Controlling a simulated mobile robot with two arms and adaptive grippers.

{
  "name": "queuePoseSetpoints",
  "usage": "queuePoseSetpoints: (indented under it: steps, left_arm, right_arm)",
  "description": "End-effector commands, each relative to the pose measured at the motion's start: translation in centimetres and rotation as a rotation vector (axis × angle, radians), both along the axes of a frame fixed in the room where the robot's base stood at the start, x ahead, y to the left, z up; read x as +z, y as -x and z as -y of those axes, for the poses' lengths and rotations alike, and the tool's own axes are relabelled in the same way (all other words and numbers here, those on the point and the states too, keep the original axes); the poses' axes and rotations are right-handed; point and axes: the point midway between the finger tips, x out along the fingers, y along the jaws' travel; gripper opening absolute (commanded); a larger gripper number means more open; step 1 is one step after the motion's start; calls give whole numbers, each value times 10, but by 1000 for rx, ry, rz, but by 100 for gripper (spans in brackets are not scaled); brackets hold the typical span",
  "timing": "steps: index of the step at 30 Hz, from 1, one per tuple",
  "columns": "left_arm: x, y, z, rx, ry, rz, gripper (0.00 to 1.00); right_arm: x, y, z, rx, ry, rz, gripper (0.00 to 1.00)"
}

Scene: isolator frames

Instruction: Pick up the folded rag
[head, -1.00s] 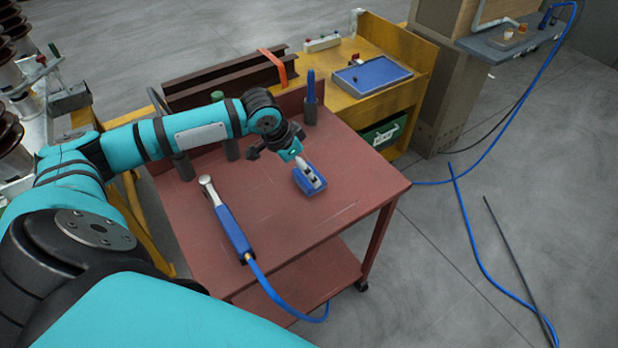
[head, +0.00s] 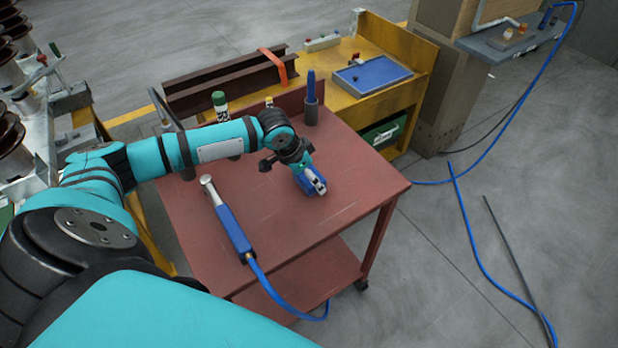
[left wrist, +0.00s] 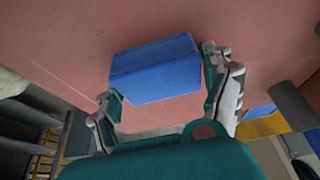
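The folded rag is a thick blue block (left wrist: 155,70) in the left wrist view, lying on the red-brown table top. In the head view it is a small blue patch (head: 304,187), largely hidden by my left gripper (head: 313,180). In the left wrist view the two fingers of my left gripper (left wrist: 162,84) are spread wide, one near each side of the rag's near end. The fingers look open; I cannot tell whether either touches the cloth. My right gripper is not in view.
A blue-handled tool (head: 232,230) with a blue hose lies on the table, left of the rag. A dark holder with a blue item (head: 311,100) and green-and-white bottles (head: 220,105) stand along the back. The table's right part (head: 365,180) is clear.

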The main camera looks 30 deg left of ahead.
Motion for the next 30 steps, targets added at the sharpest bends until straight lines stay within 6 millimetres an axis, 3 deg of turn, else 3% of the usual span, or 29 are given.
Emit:
queuePoseSetpoints:
  steps: [3, 17, 26, 30]
  left_arm:
    - [0, 0, 0, 0, 0, -1, 54]
    - [4, 0, 0, 0, -1, 0, 54]
    - [36, -1, 0, 0, -1, 4, 53]
    - [36, 30, -2, -2, -4, -5, 53]
  right_arm:
    - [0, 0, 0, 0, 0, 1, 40]
    - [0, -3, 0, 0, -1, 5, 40]
    - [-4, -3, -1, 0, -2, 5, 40]
    - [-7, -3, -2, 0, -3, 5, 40]
